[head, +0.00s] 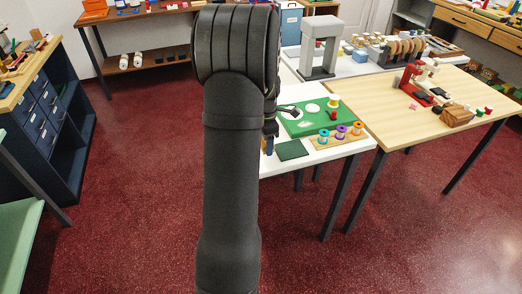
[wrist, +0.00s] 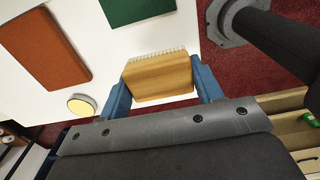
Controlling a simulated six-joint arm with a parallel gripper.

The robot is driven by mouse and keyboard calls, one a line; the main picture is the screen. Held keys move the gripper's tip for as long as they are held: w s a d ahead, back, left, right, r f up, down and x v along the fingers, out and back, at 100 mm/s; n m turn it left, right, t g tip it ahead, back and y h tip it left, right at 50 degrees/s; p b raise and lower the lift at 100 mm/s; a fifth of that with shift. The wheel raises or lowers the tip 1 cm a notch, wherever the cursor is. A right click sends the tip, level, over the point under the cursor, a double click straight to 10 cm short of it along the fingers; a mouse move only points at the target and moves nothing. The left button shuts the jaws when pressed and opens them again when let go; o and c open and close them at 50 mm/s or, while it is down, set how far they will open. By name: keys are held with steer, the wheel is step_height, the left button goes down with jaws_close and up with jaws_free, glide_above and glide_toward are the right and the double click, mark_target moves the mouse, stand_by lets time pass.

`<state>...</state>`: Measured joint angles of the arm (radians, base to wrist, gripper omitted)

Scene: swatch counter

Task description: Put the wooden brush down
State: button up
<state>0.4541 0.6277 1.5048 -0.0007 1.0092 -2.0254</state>
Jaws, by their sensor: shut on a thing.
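The wooden brush (wrist: 158,80) is a light brown block with a row of pale bristles along its far edge in the wrist view. My gripper (wrist: 162,84) has its two blue fingers on either side of the brush and is shut on it. The brush is over or on the white counter; I cannot tell whether it touches it. The brush is hidden behind my arm there.
On the white counter (wrist: 120,48) lie a rust-coloured block (wrist: 45,48), a dark green swatch (wrist: 136,10) and a round pale-yellow disc (wrist: 82,105). The head view shows a green mat (head: 300,122) and coloured spools (head: 341,132) close by. The counter's edge and red floor are near the gripper.

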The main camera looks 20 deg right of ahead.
steer(key=shift+w+a+f, duration=0.5)
steer(key=shift+w+f, duration=0.05)
steer(key=shift+w, duration=0.2)
steer(key=shift+f, duration=2)
steer(key=shift+f, duration=0.2)
